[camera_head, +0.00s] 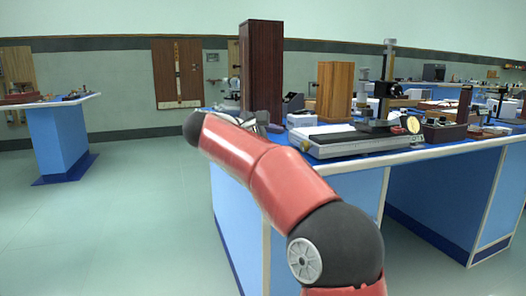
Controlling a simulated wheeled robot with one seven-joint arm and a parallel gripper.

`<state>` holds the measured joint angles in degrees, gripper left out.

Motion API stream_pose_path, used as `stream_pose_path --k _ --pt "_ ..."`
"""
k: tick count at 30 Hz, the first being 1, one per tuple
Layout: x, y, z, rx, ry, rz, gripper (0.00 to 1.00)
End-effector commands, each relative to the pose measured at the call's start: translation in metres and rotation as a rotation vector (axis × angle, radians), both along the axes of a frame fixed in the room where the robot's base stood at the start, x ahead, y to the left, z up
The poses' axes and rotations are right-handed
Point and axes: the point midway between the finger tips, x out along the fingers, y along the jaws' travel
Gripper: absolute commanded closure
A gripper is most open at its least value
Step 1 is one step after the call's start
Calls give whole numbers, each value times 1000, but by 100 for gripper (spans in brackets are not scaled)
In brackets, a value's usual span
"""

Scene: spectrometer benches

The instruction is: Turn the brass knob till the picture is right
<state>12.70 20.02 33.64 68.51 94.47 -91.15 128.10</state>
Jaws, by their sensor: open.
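A brass-coloured round piece (412,125) shows at the right of an optical instrument (385,95) on the blue bench. It is too small to tell whether it is the brass knob or a dial face. The instrument has a dark upright column and a black barrel. No picture or screen image can be made out. My red arm crosses the foreground, from the lower right up to a dark joint at the left.
The bench (430,155) has a pale edge. A long grey flat-topped device (350,145) lies near its front. A tall dark wooden block (262,70) and a lighter one (335,92) stand behind. Another bench (60,140) is at left. Floor (120,220) between is clear.

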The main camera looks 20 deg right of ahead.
Motion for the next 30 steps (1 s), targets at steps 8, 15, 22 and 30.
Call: stream_pose_path --k 8,15,22,30 --pt "5 -28 -13 30 -11 -34 50" --pt "16 -61 -23 29 -11 -31 50" --pt "20 -73 -27 27 -11 -28 50" --pt "20 -73 -27 27 -12 -27 57"
